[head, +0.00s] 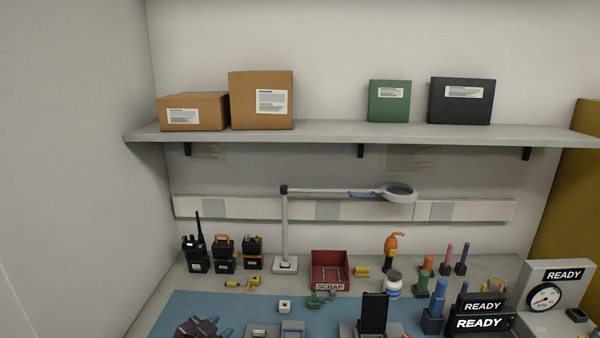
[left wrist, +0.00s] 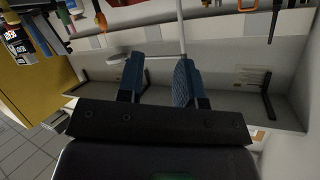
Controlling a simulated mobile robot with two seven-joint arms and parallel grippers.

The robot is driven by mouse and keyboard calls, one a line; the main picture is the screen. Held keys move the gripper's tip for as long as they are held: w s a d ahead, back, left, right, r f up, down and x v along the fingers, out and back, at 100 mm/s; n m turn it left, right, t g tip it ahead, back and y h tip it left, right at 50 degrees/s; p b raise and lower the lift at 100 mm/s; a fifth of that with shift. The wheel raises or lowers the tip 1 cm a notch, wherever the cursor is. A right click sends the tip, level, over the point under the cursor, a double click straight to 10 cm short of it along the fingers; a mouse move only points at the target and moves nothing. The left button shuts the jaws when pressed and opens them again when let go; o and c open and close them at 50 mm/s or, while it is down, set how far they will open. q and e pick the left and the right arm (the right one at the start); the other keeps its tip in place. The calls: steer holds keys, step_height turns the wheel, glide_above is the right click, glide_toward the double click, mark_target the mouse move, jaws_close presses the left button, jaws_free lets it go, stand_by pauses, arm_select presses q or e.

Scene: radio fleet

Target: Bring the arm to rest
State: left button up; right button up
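My left gripper (head: 205,328) shows at the bottom edge of the head view, dark with blue fingertips, over the left part of the blue mat (head: 190,307). In the left wrist view my left gripper (left wrist: 158,82) has its two blue fingers apart with nothing between them. That view is turned over, with the white lamp post behind the fingers. My right gripper is in neither view.
Several radios (head: 224,254) stand at the back left. A magnifier lamp (head: 286,235) and a red scrap bin (head: 330,270) stand mid-bench. A shelf (head: 330,132) with boxes hangs above. Pens, bottles and a gauge box (head: 553,300) crowd the right.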

arm_select(q)
steer(key=s+a+f+n+y, duration=0.1)
steer(key=s+a+f+n, duration=0.1)
steer(key=s+f, duration=0.3)
steer(key=s+a+f+n+y, duration=0.2)
steer(key=s+a+f+n, duration=0.1)
steer(key=s, duration=0.9)
steer(key=s+a+f+n+g+y+b, duration=0.1)
steer(key=s+a+f+n+y, duration=0.1)
steer(key=s+a+f, duration=0.2)
steer(key=s+f, duration=0.3)
steer(key=s, duration=0.2)
steer(key=shift+s+a+n, duration=0.15)
steer(key=shift+a+n, duration=0.15)
steer(key=shift+a, duration=0.05)
